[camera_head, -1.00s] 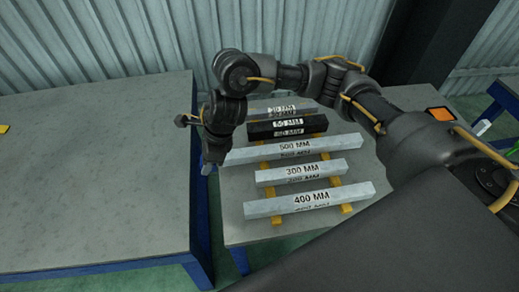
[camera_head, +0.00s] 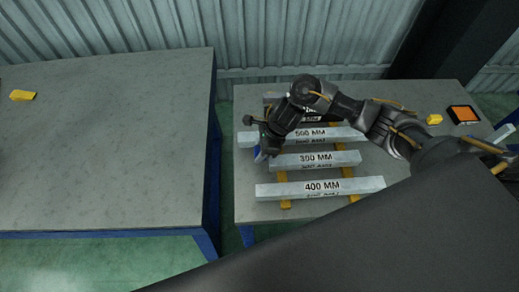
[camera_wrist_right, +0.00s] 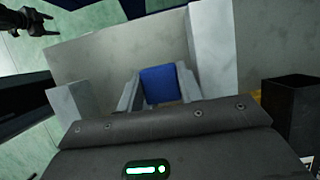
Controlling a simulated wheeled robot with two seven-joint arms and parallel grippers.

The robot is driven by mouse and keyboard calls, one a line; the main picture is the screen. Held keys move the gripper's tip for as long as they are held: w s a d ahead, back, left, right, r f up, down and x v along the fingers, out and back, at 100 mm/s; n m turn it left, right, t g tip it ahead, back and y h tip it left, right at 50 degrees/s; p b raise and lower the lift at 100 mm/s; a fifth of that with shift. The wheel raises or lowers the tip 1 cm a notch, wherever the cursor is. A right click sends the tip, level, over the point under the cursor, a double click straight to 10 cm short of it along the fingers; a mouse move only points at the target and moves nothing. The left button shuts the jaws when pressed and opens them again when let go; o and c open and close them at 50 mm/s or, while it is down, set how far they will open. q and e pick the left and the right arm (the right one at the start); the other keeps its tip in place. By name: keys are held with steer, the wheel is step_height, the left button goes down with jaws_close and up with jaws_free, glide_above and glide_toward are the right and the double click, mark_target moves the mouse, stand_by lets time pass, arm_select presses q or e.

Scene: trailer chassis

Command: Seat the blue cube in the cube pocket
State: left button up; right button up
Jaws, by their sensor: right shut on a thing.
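The blue cube (camera_wrist_right: 160,85) is between the two grey fingers of my right gripper in the right wrist view, one finger on each side. In the head view, my right gripper (camera_head: 262,152) points down near the left ends of the 500 MM and 300 MM bars, with a small blue patch at its tip. Its height above the table is unclear. A dark, gripper-like part (camera_wrist_right: 36,24) at the upper left of the wrist view is probably my left gripper; its jaw state is unclear. I cannot make out the cube pocket.
The 500 MM (camera_head: 345,133), 300 MM (camera_head: 345,159) and 400 MM (camera_head: 365,185) bars lie on yellow supports. An orange panel in a black frame (camera_head: 465,114) and a yellow block (camera_head: 434,119) are at right. The left table (camera_head: 110,150) is mostly bare, beyond a gap.

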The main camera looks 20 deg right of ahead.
steer(key=shift+f, duration=0.3)
steer(key=shift+f+b, duration=0.65)
steer(key=shift+b, duration=0.3)
steer(key=o, duration=0.7)
steer(key=shift+r, duration=0.1)
